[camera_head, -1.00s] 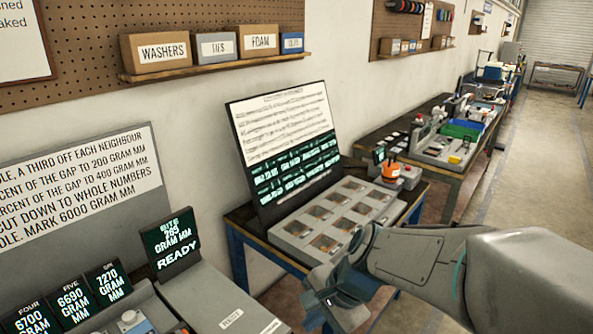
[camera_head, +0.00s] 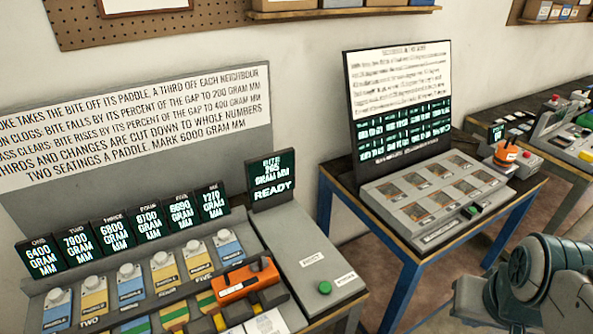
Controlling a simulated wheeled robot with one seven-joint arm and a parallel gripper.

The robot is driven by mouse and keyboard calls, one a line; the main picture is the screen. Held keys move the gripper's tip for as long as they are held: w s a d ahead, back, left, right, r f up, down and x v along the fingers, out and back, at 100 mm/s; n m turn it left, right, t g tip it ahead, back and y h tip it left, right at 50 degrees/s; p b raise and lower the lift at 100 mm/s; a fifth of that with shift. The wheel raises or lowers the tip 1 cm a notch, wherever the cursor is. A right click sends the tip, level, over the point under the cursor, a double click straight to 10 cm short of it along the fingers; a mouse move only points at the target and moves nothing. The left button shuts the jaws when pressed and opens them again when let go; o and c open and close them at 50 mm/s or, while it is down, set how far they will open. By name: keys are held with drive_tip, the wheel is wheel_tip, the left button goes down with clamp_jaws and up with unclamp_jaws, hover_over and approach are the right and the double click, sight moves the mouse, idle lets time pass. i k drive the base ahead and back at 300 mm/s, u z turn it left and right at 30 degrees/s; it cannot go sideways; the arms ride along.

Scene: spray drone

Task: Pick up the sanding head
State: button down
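An orange tool with a dark grip (camera_head: 245,280), which looks like the sanding head, lies across the front of the paddle station at the lower left. Its underside is hidden. A second orange piece (camera_head: 506,153) stands upright at the right end of the farther table; I cannot tell for certain which of the two is the sanding head. My grey arm shows at the lower right, in front of the farther table and well apart from both orange things. My gripper's fingers do not show.
The station has a row of dark number displays (camera_head: 111,238), grey knobs and blue and yellow paddles. A grey box with a green button (camera_head: 324,287) sits right of the orange tool. The farther table holds a grey tray (camera_head: 385,207) and a text board (camera_head: 400,95). A floor gap separates the tables.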

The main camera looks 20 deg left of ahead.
sight(240, 280)
drive_tip(key=u, duration=1.75)
